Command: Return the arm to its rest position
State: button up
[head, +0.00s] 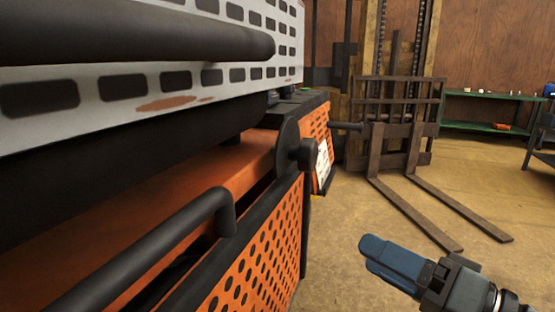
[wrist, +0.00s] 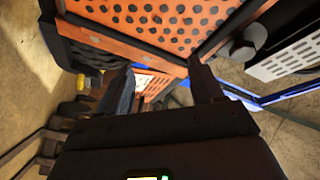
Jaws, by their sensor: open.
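My gripper (head: 367,256) is at the lower right of the head view, over the open floor and to the right of the orange machine, pointing left. In the wrist view my gripper (wrist: 163,84) shows its two dark fingers spread apart, with nothing held between them. Beyond the fingers is the perforated orange panel (wrist: 160,22), which also shows in the head view (head: 262,250). The gripper appears clear of the machine. Most of my arm is outside the head view.
A black bar handle (head: 150,250) and a dark round knob (head: 302,154) stick out from the machine. A white slotted beam (head: 110,88) lies above it. A forklift (head: 395,125) stands behind, its forks low over the floor. A green bench (head: 487,127) is at the back wall.

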jog(key=s+d+f+m+t+h, duration=0.1)
jog(key=s+d+f+m+h, duration=0.1)
jog(key=s+f+h, duration=0.35)
jog(key=s+d+f+m+t+h, duration=0.1)
jog(key=s+d+f+m+h, duration=0.15)
jog(key=f, duration=0.65)
jog(key=s+d+f+n+h, duration=0.1)
jog(key=s+f+h, duration=0.1)
jog(key=s, duration=0.4)
jog(key=s+d+f+h, duration=0.2)
jog(key=s+f, duration=0.1)
jog(key=s, duration=0.3)
jog(key=s+r+n+h, duration=0.1)
jog(key=s+r+n, duration=0.1)
jog(key=s, duration=0.5)
jog(key=s+r+n, duration=0.2)
jog(key=s+n, duration=0.1)
jog(key=s, duration=0.3)
notch_tip(320, 180, up, 13)
jog(key=p, duration=1.2)
jog(key=shift+s+p, duration=0.3)
jog(key=shift+s, duration=0.15)
jog(key=shift+a, duration=0.1)
